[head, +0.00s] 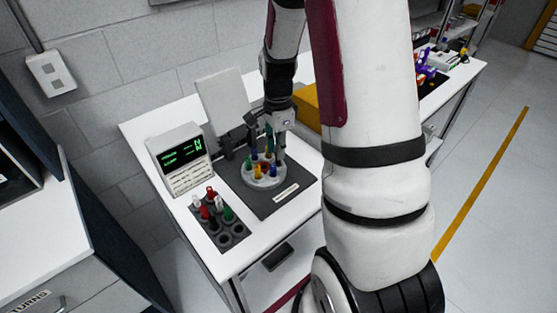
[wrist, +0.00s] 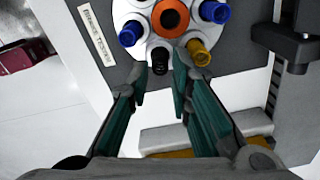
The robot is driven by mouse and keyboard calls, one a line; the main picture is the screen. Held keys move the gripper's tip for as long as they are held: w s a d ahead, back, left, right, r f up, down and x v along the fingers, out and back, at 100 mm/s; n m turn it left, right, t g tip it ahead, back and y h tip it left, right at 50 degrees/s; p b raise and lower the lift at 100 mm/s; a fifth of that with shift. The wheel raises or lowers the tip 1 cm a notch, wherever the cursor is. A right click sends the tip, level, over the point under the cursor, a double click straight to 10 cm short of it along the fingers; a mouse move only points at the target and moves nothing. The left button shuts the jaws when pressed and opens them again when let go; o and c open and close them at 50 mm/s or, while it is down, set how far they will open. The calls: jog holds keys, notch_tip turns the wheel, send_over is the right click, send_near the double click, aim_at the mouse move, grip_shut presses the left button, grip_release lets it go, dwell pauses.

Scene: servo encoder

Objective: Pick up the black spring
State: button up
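The black spring (wrist: 160,60) stands in a socket at the near edge of the round light-grey holder (wrist: 133,10) in the wrist view. My gripper (wrist: 158,82) is open, with its green-lined fingertips apart on either side of the spring, slightly nearer the camera. No contact shows between fingers and spring. In the head view my gripper (head: 266,147) is over the holder (head: 255,184) on the dark mat. I cannot pick out the black spring there, behind my fingers and the other parts.
Blue parts (wrist: 214,11) and yellow parts (wrist: 199,52) surround an orange centre (wrist: 170,18) close to the black spring. A display box (head: 182,158) and a rack (head: 232,238) with coloured pieces stand left of the holder. A dark stand (wrist: 288,42) is at right.

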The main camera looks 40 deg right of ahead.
jog(key=shift+f, duration=1.65)
grip_shut()
jog(key=shift+r, duration=0.15)
